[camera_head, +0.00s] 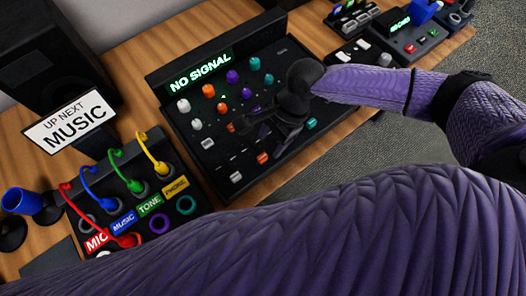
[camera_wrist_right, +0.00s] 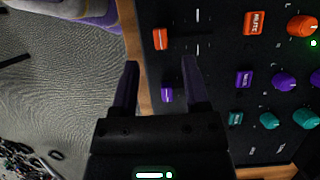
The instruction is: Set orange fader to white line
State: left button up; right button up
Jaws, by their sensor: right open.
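The orange fader (camera_wrist_right: 160,39) sits on the dark mixer panel (camera_wrist_right: 215,75) in the right wrist view, just beyond my fingertips. A white line (camera_wrist_right: 198,45) marks the panel to its right, apart from the fader. My right gripper (camera_wrist_right: 161,64) is open, with no orange cap between its fingers. A purple fader (camera_wrist_right: 167,95) shows between the fingers. In the head view my right gripper (camera_head: 262,130) hangs over the middle of the mixer and hides part of its controls. My left gripper is not in view.
The mixer shows a NO SIGNAL display (camera_head: 201,73) and several coloured knobs (camera_wrist_right: 285,79). A cable box (camera_head: 187,204) with plugged cables stands to its left, beside a MUSIC sign (camera_head: 75,122). More devices (camera_head: 405,38) stand at the back right. Wooden table shows around the mixer.

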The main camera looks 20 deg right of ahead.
aim_at(263, 157)
jog(key=b+x, duration=0.1)
jog(key=x, duration=0.4)
jog(key=shift+b, duration=0.3)
jog(key=shift+f, duration=0.2)
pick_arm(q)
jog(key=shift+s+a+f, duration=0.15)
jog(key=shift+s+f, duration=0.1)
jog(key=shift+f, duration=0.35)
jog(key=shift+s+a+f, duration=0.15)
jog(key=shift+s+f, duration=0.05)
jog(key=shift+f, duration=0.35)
pick_arm(e)
jog(key=shift+c, duration=0.5)
grip_shut()
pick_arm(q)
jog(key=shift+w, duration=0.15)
